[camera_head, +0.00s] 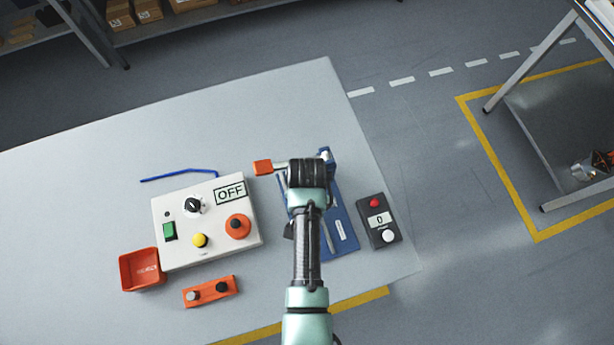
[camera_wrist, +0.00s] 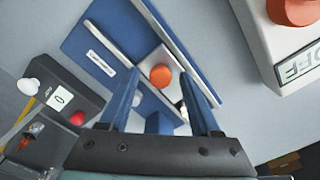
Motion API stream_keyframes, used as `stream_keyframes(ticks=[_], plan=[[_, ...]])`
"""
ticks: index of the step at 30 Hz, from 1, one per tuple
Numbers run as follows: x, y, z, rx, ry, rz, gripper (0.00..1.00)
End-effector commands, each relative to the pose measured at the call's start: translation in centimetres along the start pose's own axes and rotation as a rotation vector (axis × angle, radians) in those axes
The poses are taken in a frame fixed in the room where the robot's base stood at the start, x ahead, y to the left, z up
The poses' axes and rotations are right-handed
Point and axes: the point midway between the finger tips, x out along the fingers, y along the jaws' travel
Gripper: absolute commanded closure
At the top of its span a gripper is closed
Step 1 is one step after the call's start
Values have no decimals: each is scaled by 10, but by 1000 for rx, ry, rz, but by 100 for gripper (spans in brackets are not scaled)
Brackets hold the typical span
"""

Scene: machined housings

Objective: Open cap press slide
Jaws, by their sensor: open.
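The cap press slide appears as a blue base (camera_head: 338,205) with pale rails on the table. It also shows in the wrist view (camera_wrist: 90,35), with a white label. A metal block (camera_wrist: 150,62) topped by a round orange knob (camera_wrist: 161,77) sits between its rails. My gripper (camera_wrist: 161,88) is open above the base, its blue fingers on either side of the knob in the picture. I cannot tell whether they touch it. In the head view my arm hides the fingers, the knob and part of the base.
A dark counter box (camera_head: 379,221) stands right. An orange block (camera_head: 263,167) shows by my wrist. The table's far left is clear.

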Motion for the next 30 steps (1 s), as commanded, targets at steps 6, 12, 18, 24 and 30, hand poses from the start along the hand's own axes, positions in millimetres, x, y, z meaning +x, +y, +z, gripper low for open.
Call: stream_keyframes(ticks=[6,12,18,24,30], plan=[[2,0,0,0,2,-1,36],[2,0,0,0,1,-1,54],[2,0,0,0,1,-1,90],[2,0,0,0,2,-1,100],[2,0,-1,0,2,-1,100]])
